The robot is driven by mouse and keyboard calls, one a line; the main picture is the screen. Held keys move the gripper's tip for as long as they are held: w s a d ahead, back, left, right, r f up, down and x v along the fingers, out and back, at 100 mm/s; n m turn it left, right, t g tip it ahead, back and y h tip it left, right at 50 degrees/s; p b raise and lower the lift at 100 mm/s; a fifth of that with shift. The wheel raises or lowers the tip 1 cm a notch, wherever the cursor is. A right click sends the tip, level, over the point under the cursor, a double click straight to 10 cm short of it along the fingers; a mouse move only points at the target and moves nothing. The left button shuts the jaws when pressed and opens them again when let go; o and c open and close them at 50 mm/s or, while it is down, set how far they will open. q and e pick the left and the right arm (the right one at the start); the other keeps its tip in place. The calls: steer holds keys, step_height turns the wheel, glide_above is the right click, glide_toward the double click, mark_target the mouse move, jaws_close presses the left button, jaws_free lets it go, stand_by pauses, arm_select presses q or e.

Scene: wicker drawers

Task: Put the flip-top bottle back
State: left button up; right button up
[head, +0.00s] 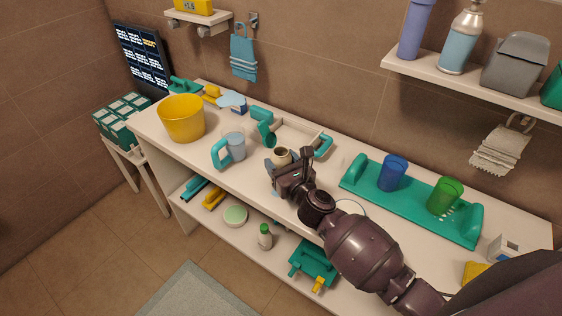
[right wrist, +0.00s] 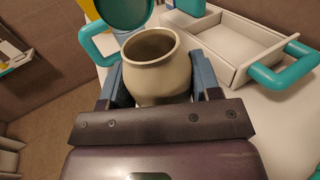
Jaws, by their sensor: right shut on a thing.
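My right gripper (head: 280,168) is shut on a beige, wide-mouthed jar-shaped vessel (right wrist: 158,68) over the counter. The vessel's open mouth faces up between the two fingers, and its top also shows in the head view (head: 283,153). A teal round piece (right wrist: 126,10) is just beyond its rim, also in the head view (head: 262,134); I cannot tell whether it is the vessel's lid. Whether the vessel touches the counter is unclear. A small white bottle with a green cap (head: 265,238) stands upright on the lower shelf. My left gripper is not in view.
A clear cup with teal handle (head: 236,147) and a yellow bucket (head: 182,120) stand left. A white tray with teal handles (head: 298,132) lies behind. A teal rack (head: 416,208) with blue and green cups is right. The wall shelf (head: 470,86) holds bottles.

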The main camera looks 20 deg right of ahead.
steer(key=o, duration=1.1)
steer(key=shift+s+r, duration=0.1)
steer(key=shift+r, duration=0.05)
steer(key=s, duration=0.4)
steer(key=s+d, duration=0.1)
steer(key=s, duration=0.2)
steer(key=s+d, duration=0.1)
steer(key=s, duration=0.3)
steer(key=shift+s+d, duration=0.15)
steer(key=shift+s, duration=0.15)
